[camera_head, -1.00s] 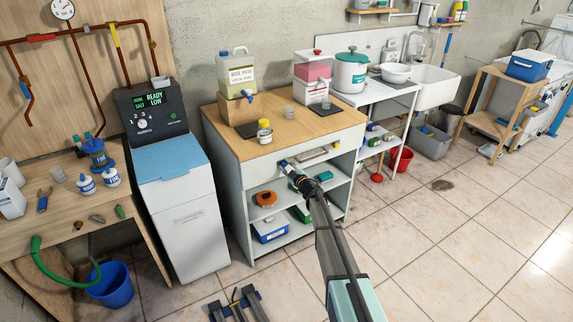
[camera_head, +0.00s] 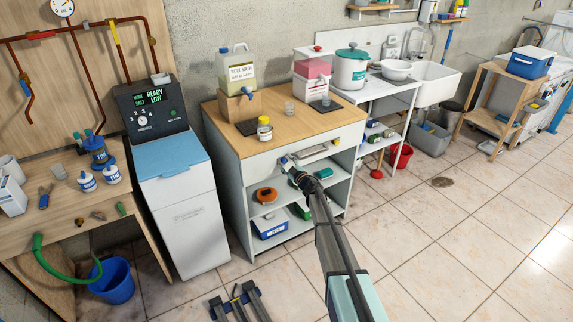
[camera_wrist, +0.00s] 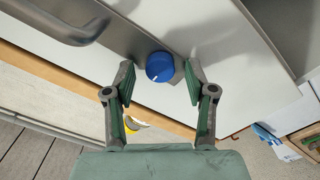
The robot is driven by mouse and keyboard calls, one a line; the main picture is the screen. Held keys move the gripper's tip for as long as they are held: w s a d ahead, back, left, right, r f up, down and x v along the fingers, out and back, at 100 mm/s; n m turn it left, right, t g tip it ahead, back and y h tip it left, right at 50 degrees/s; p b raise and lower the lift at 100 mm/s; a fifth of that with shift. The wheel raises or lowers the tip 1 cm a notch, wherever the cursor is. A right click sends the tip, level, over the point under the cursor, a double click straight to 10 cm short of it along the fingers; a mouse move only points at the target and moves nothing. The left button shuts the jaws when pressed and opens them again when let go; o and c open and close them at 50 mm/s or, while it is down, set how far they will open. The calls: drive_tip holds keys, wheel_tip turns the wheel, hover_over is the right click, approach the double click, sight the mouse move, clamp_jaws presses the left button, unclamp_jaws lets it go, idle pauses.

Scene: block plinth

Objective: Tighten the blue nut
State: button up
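The blue nut (camera_wrist: 160,66) is a round blue piece with a white mark on its face. In the wrist view it sits at a grey metal part on the pale front of the cabinet (camera_head: 240,185). My gripper (camera_wrist: 158,72) is open, with one green-padded finger on each side of the nut. A gap shows between each finger and the nut. In the head view my gripper (camera_head: 287,164) is at the cabinet's front, just below the wooden top. The nut is too small and covered to make out clearly there.
A grey bar handle (camera_wrist: 65,22) is close by in the wrist view. Open shelves with an orange item (camera_head: 265,195) lie below my gripper. The tiled floor to the right is clear.

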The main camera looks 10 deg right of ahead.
drive_tip(key=v, duration=1.2)
